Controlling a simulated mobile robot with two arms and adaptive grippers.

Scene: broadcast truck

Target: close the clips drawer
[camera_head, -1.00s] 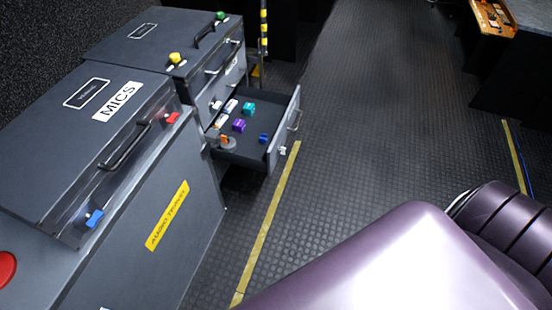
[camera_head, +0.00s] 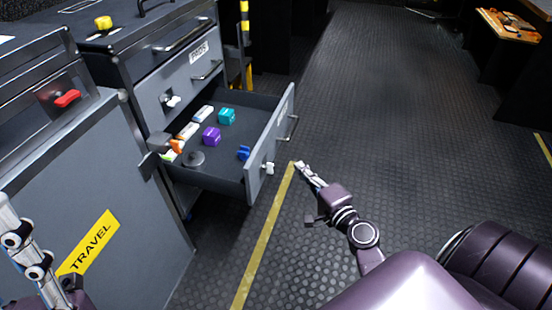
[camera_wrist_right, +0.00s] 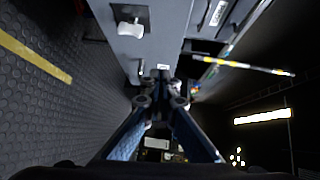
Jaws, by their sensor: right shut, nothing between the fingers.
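An open grey drawer (camera_head: 268,150) sticks out from the cabinet in the head view, below a drawer with a white label. I cannot read a clips label on it. Inside lie several small teal, purple, blue and white items and a grey round piece. Its front has a bar handle (camera_head: 290,127) and a white latch (camera_head: 267,168). My right gripper (camera_head: 301,166) is shut and empty, just right of the drawer front; contact cannot be told. The right wrist view shows its closed fingers (camera_wrist_right: 160,82) before a grey panel. My left gripper (camera_head: 12,230) shows partly at the left edge, its fingers unclear.
A grey case with a yellow TRAVEL label (camera_head: 90,245) stands at the left, close to the cabinet. A yellow floor line (camera_head: 264,240) runs near the drawer front. The dark textured floor to the right is clear. A desk (camera_head: 508,27) stands at the far right.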

